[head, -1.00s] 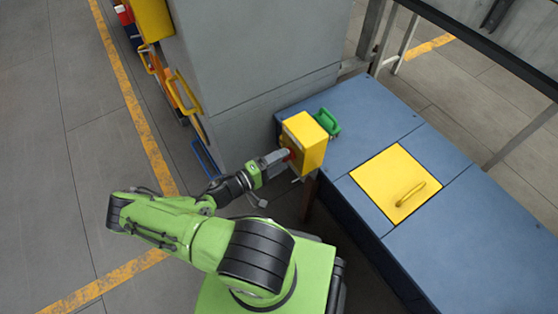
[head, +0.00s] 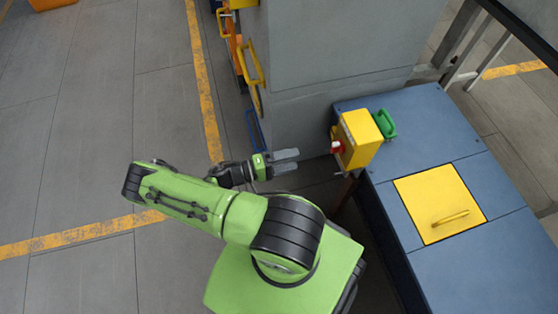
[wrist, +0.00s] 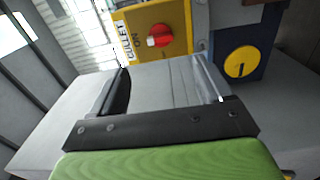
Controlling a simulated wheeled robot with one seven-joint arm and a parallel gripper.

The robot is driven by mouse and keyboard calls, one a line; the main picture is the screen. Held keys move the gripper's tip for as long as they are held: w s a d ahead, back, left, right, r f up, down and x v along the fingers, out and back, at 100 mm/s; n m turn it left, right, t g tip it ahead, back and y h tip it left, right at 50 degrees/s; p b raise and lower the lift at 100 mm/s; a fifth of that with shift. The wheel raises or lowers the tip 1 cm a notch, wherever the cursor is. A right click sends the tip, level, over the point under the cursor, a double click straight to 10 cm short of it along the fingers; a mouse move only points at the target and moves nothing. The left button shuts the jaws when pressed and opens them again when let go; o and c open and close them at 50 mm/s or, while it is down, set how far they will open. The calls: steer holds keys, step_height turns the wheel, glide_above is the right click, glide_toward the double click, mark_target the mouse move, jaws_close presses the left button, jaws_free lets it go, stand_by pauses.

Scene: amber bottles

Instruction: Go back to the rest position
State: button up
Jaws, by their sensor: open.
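My gripper (head: 288,161) is open and empty, held out over the floor to the left of the yellow box in the head view. The yellow box (head: 362,140) stands on the corner of the blue bench, with a red knob (head: 338,147) on the side facing my gripper. In the wrist view the red knob (wrist: 159,36) sits on a yellow panel (wrist: 155,25) lettered "CULLET" and "ON", beyond my fingers. A gap shows between my fingers and the knob.
The blue bench (head: 425,115) lies at the right, with a yellow handled hatch (head: 425,190) and a green handle (head: 388,124). Open floor (head: 80,110) lies at the left.

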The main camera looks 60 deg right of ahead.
steer(key=v, duration=0.3)
steer(key=shift+w+a, duration=0.1)
stand_by(0.4)
steer(key=w+a+r+n+t+y, duration=0.1)
steer(key=w+a+r+t+y, duration=0.35)
steer(key=a+r, duration=0.4)
steer(key=w+a+r+n+t+y, duration=0.2)
steer(key=w+a+r+t+y, duration=0.3)
steer(key=r, duration=0.6)
steer(key=s+a+r+n+t+y, duration=0.25)
steer(key=s+a+r+t, duration=0.2)
steer(key=r, duration=0.25)
steer(key=s+a+r+n+t+y, duration=0.25)
steer(key=s+a+r+t, duration=0.2)
steer(key=r, duration=0.25)
step_height(320, 180, up, 14)
steer(key=g+p, duration=0.1)
steer(key=p, duration=1.4)
steer(key=shift+s+d+r+h, duration=0.15)
steer(key=shift+s+d+h, duration=0.1)
steer(key=shift+d+h, duration=0.15)
